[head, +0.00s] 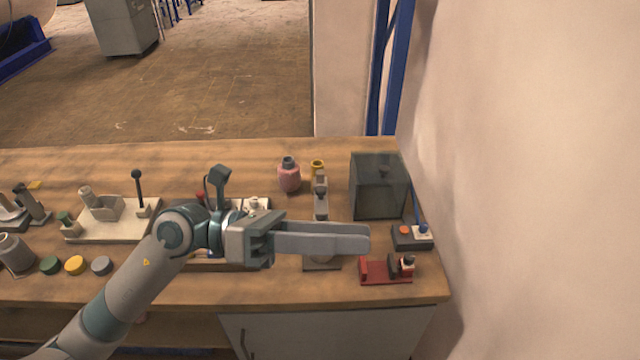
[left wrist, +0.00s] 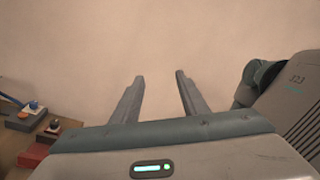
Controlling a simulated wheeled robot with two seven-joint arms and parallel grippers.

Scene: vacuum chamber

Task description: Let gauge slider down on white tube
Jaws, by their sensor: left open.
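A grey upright stand (head: 321,187), which looks like the gauge, rises behind my left gripper. Its lower part is hidden by the fingers, and a flat base (head: 322,266) shows below them. I cannot clearly tell the slider or its height, and I cannot make out the white tube. My left gripper (head: 366,239) reaches across in front of the stand, with its fingers pointing right. In the left wrist view the two fingers (left wrist: 160,78) are apart, with nothing between them but the plain wall behind. My right gripper is not in view.
Right of the stand are a dark glass box (head: 379,187), a button box (head: 411,238) and a red fixture (head: 378,272). A pink bottle (head: 289,177) and a yellow cup (head: 317,166) stand behind. The wall (head: 530,180) borders the bench on the right.

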